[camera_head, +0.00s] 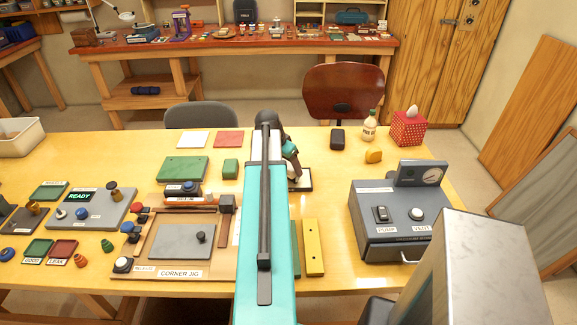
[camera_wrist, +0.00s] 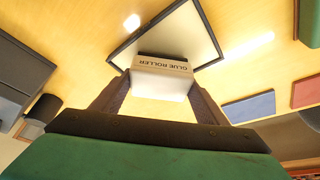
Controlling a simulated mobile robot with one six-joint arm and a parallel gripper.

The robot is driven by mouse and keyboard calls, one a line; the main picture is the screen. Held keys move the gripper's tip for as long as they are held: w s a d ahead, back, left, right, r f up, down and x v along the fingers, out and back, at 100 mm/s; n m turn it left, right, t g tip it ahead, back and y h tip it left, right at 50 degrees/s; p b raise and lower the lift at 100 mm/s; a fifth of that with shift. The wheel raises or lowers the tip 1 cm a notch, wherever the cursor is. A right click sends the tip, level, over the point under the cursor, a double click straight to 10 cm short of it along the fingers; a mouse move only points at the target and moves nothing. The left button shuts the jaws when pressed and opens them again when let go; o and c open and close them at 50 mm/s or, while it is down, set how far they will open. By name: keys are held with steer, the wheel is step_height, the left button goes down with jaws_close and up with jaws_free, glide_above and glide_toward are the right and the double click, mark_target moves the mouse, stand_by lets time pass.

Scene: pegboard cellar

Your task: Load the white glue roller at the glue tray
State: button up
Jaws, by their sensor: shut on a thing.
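The white glue roller (camera_wrist: 160,84) is in the wrist view, with a label reading GLUE ROLLER on its side. My gripper (camera_wrist: 158,90) is shut on it, one finger on each side. Behind it lies a pale, dark-rimmed flat tray (camera_wrist: 198,36), which I take for the glue tray; the roller overlaps it in the picture. I cannot tell whether the roller touches it.
A pump box (camera_head: 398,228) stands to the right and a corner jig board (camera_head: 190,272) to the left. A glue bottle (camera_head: 369,128), a dark small block (camera_head: 337,138) and a red tissue box (camera_head: 408,128) stand at the back right. A yellow bar (camera_head: 313,247) lies in front.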

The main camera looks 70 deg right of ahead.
mark_target(288, 163)
steer(key=shift+r+p, duration=1.65)
steer(key=shift+r, duration=1.75)
steer(key=shift+w, duration=0.1)
steer(key=w+a+r+n+t+b, duration=0.2)
steer(key=w+a+n, duration=0.3)
steer(key=w+a, duration=0.9)
steer(key=w+a+r+n+t+b, duration=0.15)
steer(key=w+a+n, duration=0.45)
steer(key=w+a, duration=0.9)
steer(key=w+a+r+n+t+y+b, duration=0.1)
steer(key=w+a+n, duration=0.3)
steer(key=a, duration=0.8)
steer(key=w+a+r+n+t+y+b, duration=0.1)
steer(key=w+a+n, duration=0.3)
steer(key=a, duration=0.9)
steer(key=w+a+r+n+t+y+b, duration=0.1)
steer(key=w+a+r+n+y, duration=0.1)
steer(key=w+a, duration=0.5)
steer(key=a+n, duration=0.1)
steer(key=a, duration=0.5)
steer(key=shift+w+a+n, duration=0.15)
steer(key=shift+a+n, duration=0.05)
steer(key=shift+n, duration=0.2)
steer(key=shift+f, duration=0.1)
